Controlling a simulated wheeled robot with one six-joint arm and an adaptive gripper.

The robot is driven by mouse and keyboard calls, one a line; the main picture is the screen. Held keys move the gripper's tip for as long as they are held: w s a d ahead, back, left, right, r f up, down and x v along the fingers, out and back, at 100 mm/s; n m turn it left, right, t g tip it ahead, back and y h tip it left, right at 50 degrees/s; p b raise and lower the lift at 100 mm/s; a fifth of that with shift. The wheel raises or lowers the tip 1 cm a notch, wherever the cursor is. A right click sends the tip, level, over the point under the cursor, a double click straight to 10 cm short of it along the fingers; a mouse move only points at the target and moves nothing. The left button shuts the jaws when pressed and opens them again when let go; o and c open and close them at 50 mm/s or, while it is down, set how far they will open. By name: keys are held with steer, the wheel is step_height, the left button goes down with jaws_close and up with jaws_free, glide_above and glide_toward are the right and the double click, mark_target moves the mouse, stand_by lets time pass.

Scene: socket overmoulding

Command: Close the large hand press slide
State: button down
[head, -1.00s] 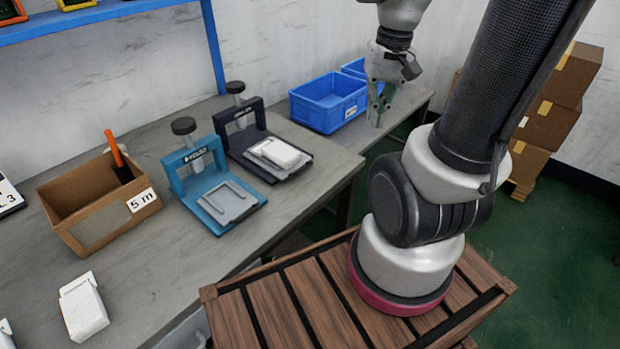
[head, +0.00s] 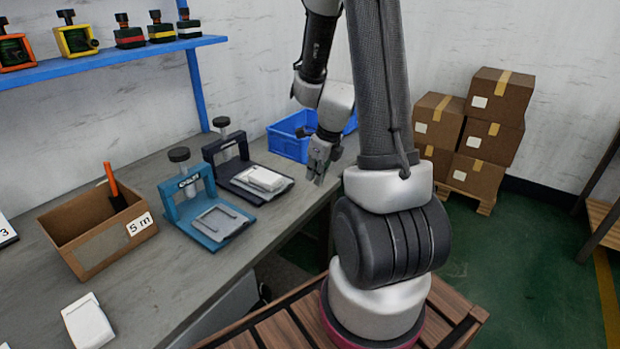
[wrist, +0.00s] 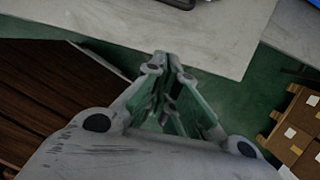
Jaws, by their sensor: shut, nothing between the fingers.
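Two hand presses stand side by side on the grey bench. The teal press (head: 185,205) has its slide (head: 218,221) out in front, with a grey U-shaped frame on it. The dark navy press (head: 228,172) behind it has its slide (head: 282,190) out in front, with a white block (head: 262,178) on it. I cannot tell for sure which press is the large one. My gripper (head: 319,178) is shut and empty, to the right of the navy press, near the bench edge. In the wrist view its closed fingertips (wrist: 170,58) point toward the bench edge and touch nothing.
Blue bins (head: 290,135) stand behind my gripper on the bench. A cardboard box (head: 95,235) marked "5 m" and a white block (head: 88,322) are at left. A blue shelf (head: 110,52) hangs above. Stacked cartons (head: 475,130) stand at right over green floor.

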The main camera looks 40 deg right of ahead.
steer(key=x, duration=0.7)
steer(key=shift+f, duration=0.25)
steer(key=w, duration=0.1)
steer(key=w+a, duration=0.1)
steer(key=w, duration=0.1)
steer(key=shift+w+a+r, duration=0.1)
steer(key=shift+w+a, duration=0.1)
steer(key=shift+w, duration=0.25)
